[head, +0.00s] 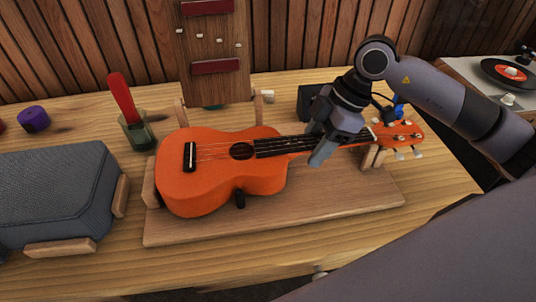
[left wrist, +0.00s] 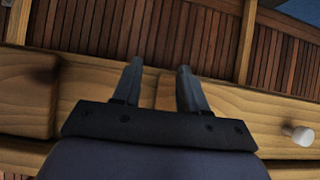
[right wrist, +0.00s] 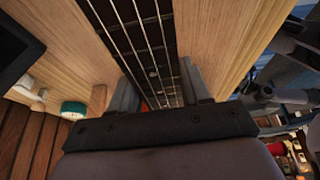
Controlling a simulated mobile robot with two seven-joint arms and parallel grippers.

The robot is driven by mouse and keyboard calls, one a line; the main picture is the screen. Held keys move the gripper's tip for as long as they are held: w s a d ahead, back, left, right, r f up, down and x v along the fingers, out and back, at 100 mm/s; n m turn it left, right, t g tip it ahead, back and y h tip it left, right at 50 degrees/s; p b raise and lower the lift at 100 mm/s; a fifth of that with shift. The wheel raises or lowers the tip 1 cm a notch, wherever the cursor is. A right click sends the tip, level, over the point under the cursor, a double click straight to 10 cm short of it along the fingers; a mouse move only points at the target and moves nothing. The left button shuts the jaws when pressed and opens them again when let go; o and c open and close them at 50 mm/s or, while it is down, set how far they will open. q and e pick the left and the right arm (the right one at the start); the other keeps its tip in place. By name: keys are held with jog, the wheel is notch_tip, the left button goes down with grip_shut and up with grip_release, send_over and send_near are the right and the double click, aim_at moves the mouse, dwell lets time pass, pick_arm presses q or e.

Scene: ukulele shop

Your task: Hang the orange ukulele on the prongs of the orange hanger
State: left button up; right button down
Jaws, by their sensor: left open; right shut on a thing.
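The orange ukulele (head: 222,185) lies strings up in a wooden cradle (head: 185,232) on the bench, its body at left and headstock at right. My right gripper (head: 322,150) is shut on its neck. In the right wrist view the fingers of that gripper (right wrist: 158,92) stand on either side of the dark fretboard (right wrist: 152,60). My left gripper (left wrist: 156,78) shows only in the left wrist view, open and empty, facing wooden furniture. I cannot make out an orange hanger; an upright wooden board (head: 214,60) with small pegs and dark red strips stands behind the ukulele.
A grey-blue case (head: 55,190) fills the bench at left. Behind it are a purple roll (head: 34,119) and a green cup (head: 138,131) holding a red-handled tool. A black box (head: 312,102) is behind the neck. A turntable (head: 508,73) is at far right.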

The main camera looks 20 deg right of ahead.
jog(key=shift+r, duration=0.2)
jog(key=shift+r+p, duration=1.4)
jog(key=shift+p, duration=0.25)
jog(key=shift+r+p, duration=2.3)
jog(key=shift+r, duration=0.25)
jog(key=shift+r+p, duration=1.2)
notch_tip(320, 180, up, 2)
jog(key=shift+r+p, duration=0.25)
jog(key=shift+p, duration=0.45)
jog(key=shift+f, duration=0.1)
